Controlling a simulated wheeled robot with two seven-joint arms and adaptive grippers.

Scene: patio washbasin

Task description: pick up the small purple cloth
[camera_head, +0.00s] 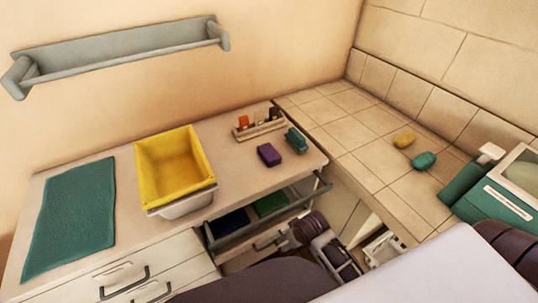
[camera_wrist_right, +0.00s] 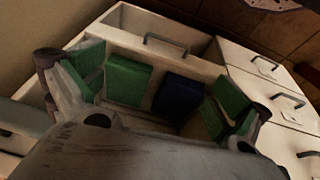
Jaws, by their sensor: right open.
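The small purple cloth (camera_head: 269,154) is a folded block lying on the countertop, right of the yellow-lined basin and in front of the small rack. It does not show in the right wrist view. My right gripper (camera_wrist_right: 155,85) is open in the right wrist view, its fingers with green pads spread wide and nothing seen between them. It faces the open drawer, away from the purple cloth. In the head view part of my arm shows by the drawer's right end, but its fingertips are not clear. My left gripper cannot be made out in either view.
A dark green block (camera_head: 296,140) lies close beside the purple cloth. The open drawer (camera_head: 265,222) below holds a green cloth (camera_wrist_right: 127,80) and a dark blue cloth (camera_wrist_right: 180,92). The rack of bottles (camera_head: 259,127) stands behind. The yellow-lined basin (camera_head: 174,165) is left.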

